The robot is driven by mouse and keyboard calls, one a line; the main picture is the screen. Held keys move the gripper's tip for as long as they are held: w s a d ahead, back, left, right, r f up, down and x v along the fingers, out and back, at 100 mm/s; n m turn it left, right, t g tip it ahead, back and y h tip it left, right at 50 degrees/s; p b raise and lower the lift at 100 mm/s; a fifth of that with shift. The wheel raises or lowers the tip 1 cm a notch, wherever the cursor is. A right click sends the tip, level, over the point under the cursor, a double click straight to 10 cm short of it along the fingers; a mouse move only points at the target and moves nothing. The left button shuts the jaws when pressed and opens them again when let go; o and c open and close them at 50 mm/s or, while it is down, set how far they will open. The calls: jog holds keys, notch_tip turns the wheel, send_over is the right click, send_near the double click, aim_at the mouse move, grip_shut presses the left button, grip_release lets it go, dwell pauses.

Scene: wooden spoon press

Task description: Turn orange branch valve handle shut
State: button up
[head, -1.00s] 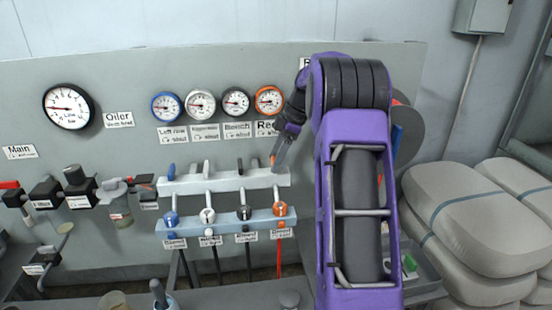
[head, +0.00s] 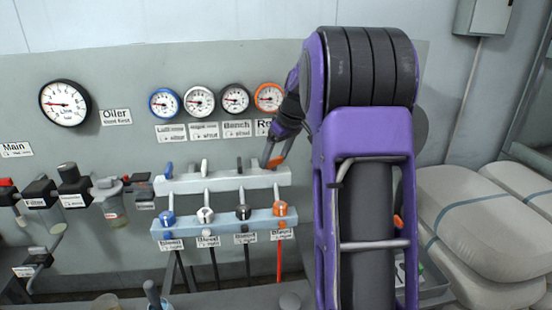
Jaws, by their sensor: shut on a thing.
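The orange branch valve handle (head: 277,161) is at the right end of the upper pale manifold block (head: 225,182). It lies slanted across its branch, while the blue handle (head: 169,170), white handle (head: 204,166) and black handle (head: 240,165) beside it stand upright. My gripper (head: 273,158) reaches in from the upper right, with its fingers closed at the orange handle. The fingers and my arm cover part of the handle.
The orange-rimmed gauge (head: 269,97) is just above my gripper. A lower pale block (head: 225,225) carries several round knobs, including an orange knob (head: 280,208). Stacked sacks (head: 480,215) stand at the right.

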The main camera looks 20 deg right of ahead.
jog(key=m+h, duration=0.1)
jog(key=m, duration=0.1)
jog(key=m+p, duration=0.1)
jog(key=m, duration=0.1)
jog(key=shift+a+r+h, duration=0.1)
jog(key=shift+a+h, duration=0.05)
jog(key=shift+h, duration=0.25)
jog(key=shift+m+h+p, duration=0.4)
jog(key=shift+m, duration=0.9)
jog(key=o, duration=1.2)
jog(key=shift+o, duration=0.2)
jog(key=p+v, duration=0.1)
jog(key=v, duration=1.6)
jog(key=shift+a+r, duration=0.1)
jog(key=shift+a, duration=0.15)
